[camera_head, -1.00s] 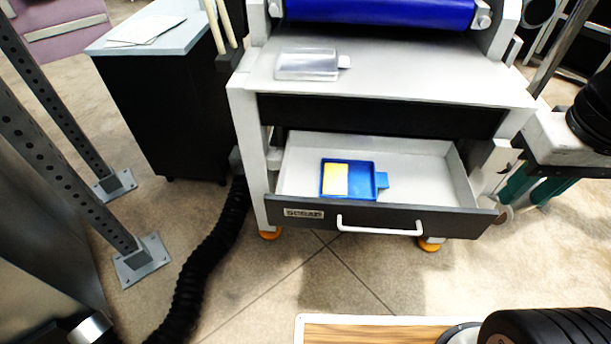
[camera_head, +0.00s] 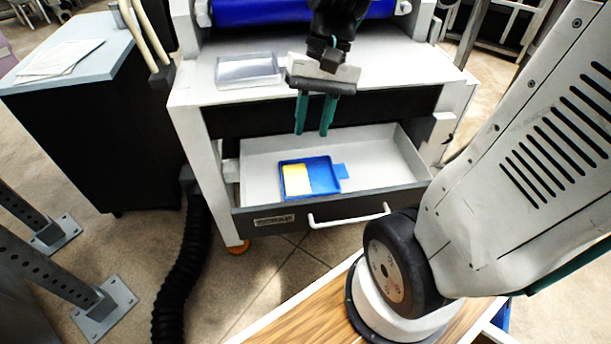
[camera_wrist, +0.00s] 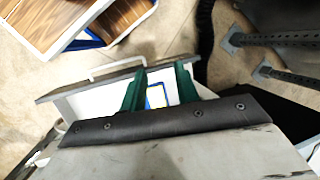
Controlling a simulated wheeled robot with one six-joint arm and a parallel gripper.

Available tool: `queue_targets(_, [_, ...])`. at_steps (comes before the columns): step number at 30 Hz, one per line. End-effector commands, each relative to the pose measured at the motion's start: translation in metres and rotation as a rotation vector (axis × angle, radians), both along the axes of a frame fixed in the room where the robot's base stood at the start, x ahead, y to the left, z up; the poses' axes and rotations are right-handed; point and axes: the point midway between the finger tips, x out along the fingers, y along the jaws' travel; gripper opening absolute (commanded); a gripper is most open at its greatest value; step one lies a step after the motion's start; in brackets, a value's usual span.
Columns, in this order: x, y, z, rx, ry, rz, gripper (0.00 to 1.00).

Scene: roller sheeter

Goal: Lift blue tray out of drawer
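The blue tray (camera_head: 322,175) lies in the open drawer (camera_head: 385,170), with a yellow block or sheet (camera_head: 297,180) in its left part and a small blue tab on its right side. My gripper (camera_head: 313,133) hangs above the drawer with its two green fingers pointing down, apart from each other and with nothing between them. In the wrist view the tray (camera_wrist: 156,95) shows between and beyond the fingers (camera_wrist: 160,72). The gripper does not touch the tray. The drawer has a dark front with a white handle (camera_head: 349,217).
A clear tray (camera_head: 248,71) lies on the machine's white top (camera_head: 210,88), under the blue roller (camera_head: 255,10). A dark cabinet (camera_head: 100,140) stands at left, with a black hose (camera_head: 193,255) beside it. Metal posts (camera_head: 50,270) stand at lower left.

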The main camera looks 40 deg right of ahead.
Motion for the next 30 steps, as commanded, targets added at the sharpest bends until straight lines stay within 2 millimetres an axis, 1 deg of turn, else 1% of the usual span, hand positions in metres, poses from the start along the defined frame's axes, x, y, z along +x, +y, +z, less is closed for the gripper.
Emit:
queue_targets(1, [0.012, -0.008, -0.013, 0.042, 0.045, -0.062, 0.31])
queue_targets(5, [0.041, -0.029, -0.043, 0.153, 0.134, -0.220, 0.31])
queue_targets(6, [0.049, -0.036, -0.054, 0.189, 0.160, -0.271, 0.31])
queue_targets(8, [0.060, -0.048, -0.071, 0.240, 0.198, -0.349, 0.31])
queue_targets(11, [0.076, -0.070, -0.103, 0.327, 0.259, -0.480, 0.31])
queue_targets(14, [0.088, -0.092, -0.139, 0.414, 0.315, -0.614, 0.31])
queue_targets(15, [0.091, -0.102, -0.154, 0.449, 0.337, -0.669, 0.31])
queue_targets(17, [0.095, -0.115, -0.178, 0.502, 0.368, -0.752, 0.31])
queue_targets(18, [0.097, -0.125, -0.195, 0.537, 0.388, -0.808, 0.31])
queue_targets(20, [0.097, -0.138, -0.221, 0.589, 0.418, -0.891, 0.31])
queue_targets(21, [0.097, -0.146, -0.238, 0.624, 0.438, -0.947, 0.31])
queue_targets(23, [0.095, -0.158, -0.264, 0.673, 0.464, -1.027, 0.31])
queue_targets(24, [0.092, -0.164, -0.280, 0.704, 0.481, -1.077, 0.31])
queue_targets(27, [0.086, -0.177, -0.316, 0.770, 0.516, -1.187, 0.31])
queue_targets(30, [0.080, -0.185, -0.343, 0.818, 0.539, -1.268, 0.31])
